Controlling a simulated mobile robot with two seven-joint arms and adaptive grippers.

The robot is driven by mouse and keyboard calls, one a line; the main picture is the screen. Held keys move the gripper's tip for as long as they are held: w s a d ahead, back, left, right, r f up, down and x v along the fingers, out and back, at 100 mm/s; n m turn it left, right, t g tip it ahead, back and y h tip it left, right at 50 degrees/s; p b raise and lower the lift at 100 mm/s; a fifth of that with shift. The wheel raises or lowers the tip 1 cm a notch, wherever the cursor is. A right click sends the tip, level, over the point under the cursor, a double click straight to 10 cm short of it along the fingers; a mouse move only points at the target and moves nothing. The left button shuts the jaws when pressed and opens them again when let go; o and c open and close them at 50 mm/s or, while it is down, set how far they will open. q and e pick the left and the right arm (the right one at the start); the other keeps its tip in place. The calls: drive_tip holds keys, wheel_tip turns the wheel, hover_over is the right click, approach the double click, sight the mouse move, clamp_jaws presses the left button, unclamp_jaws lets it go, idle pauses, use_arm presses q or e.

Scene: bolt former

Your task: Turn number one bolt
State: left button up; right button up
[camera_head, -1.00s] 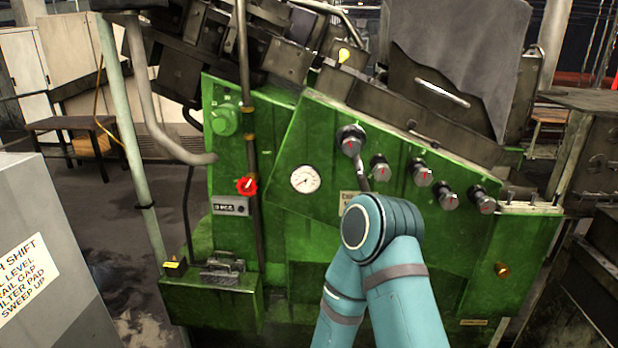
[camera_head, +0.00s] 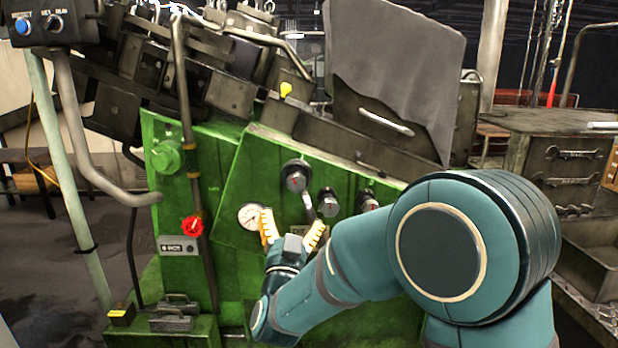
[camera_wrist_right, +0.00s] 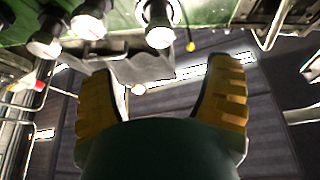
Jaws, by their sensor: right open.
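A row of dark round knobs with red marks sits on the green machine's sloping panel (camera_head: 262,178). Knobs also show at the top of the right wrist view (camera_wrist_right: 160,32). My right gripper (camera_head: 291,227), with orange-yellow fingers, is open and empty in front of the panel, below the largest knob in the head view. My arm hides the knobs farther right. My left gripper is not in view.
A red knob (camera_head: 192,226) and a green round cap (camera_head: 166,157) are farther left. A pipe (camera_head: 187,130) runs down the machine's front. A control box (camera_head: 50,24) hangs at top left.

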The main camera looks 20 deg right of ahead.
sight(296, 187)
drive_tip(key=p+x, duration=0.1)
drive_tip(key=x, duration=1.2)
drive_tip(key=shift+w+f+p, duration=0.1)
drive_tip(key=shift+f+p, duration=0.05)
drive_tip(key=shift+p, duration=0.15)
drive_tip(key=c, duration=1)
drive_tip(key=shift+w+a+f, duration=0.1)
drive_tip(key=c, duration=0.3)
drive_tip(key=shift+c, duration=0.2)
